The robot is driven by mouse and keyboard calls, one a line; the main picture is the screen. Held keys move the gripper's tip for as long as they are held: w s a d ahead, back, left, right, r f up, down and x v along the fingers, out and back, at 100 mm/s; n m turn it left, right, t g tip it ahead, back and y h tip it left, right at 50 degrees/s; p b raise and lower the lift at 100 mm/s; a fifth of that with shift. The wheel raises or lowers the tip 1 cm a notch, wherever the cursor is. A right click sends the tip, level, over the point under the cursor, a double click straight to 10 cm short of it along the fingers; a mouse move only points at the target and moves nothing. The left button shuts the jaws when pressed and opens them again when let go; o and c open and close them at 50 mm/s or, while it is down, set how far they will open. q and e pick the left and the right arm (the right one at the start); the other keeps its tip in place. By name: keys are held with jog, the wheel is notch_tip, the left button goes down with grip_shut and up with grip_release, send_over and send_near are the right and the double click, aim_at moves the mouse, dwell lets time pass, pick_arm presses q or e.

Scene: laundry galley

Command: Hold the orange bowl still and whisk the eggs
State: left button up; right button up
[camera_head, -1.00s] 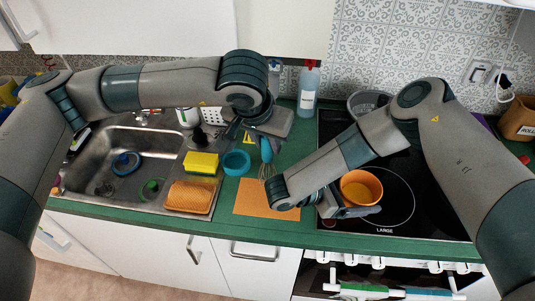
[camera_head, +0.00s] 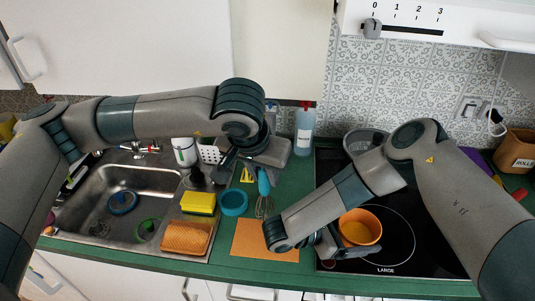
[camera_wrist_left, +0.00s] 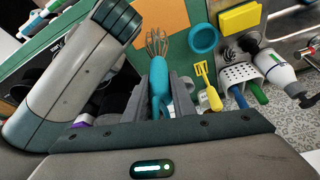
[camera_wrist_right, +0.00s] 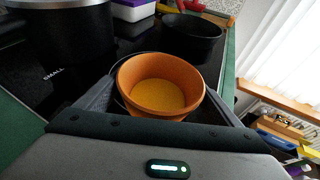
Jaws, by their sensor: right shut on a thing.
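The orange bowl (camera_head: 360,229) stands upright on the black hob and also shows in the right wrist view (camera_wrist_right: 128,78), with yellow egg (camera_wrist_right: 158,95) at its bottom.
An orange mat (camera_head: 262,244) lies on the green counter. A teal bowl (camera_head: 233,203), yellow sponge (camera_head: 198,203) and sink (camera_head: 120,200) are to the left. A blue bottle (camera_head: 305,130) stands behind. A dark pan (camera_wrist_right: 192,38) and large pot (camera_wrist_right: 55,22) are on the hob.

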pick_arm(q)
grip_shut()
dwell(0.3)
